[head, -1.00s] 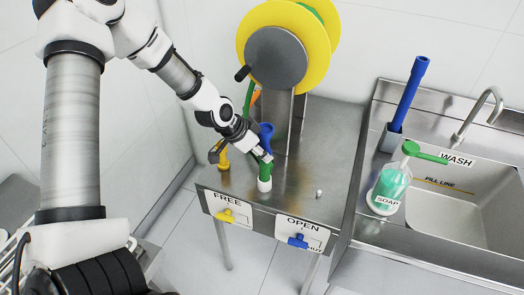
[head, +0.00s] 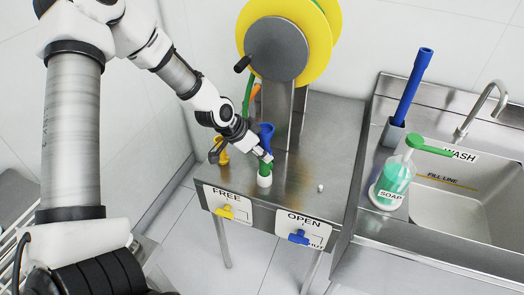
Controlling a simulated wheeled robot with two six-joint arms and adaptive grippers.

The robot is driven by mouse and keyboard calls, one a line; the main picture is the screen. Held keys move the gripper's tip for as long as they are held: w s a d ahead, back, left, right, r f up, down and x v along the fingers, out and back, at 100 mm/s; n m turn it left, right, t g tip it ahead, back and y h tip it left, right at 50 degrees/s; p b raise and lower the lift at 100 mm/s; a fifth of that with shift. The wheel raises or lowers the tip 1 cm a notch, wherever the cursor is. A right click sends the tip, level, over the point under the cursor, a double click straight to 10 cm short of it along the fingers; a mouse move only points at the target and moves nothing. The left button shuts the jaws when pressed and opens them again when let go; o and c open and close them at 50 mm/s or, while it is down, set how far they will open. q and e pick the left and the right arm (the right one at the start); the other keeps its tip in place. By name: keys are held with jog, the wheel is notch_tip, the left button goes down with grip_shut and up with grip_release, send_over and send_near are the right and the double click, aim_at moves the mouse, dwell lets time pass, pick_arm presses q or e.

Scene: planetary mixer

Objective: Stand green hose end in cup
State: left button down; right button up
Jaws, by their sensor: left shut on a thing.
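My left gripper (head: 262,155) comes in from the upper left and is shut on the green hose end (head: 264,169). The green hose end stands about upright in the small white cup (head: 264,181) on the steel table; its lower tip is hidden inside or behind the cup rim. The green hose (head: 248,92) shows below the reel, and its run behind my gripper is hidden. My right gripper is out of the picture.
The yellow reel (head: 325,30) stands at the table's back. A blue fitting (head: 266,132) and a yellow one (head: 222,157) are close to my gripper. Yellow (head: 224,212) and blue (head: 299,237) valve handles are on the table front. A soap bottle (head: 394,178) stands right, beside the sink (head: 470,205).

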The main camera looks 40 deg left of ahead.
pick_arm(q)
jog(key=shift+f, duration=0.3)
jog(key=shift+r, duration=0.1)
jog(key=c, duration=0.8)
grip_release()
jog(key=shift+o, duration=0.2)
jog(key=shift+s, duration=0.1)
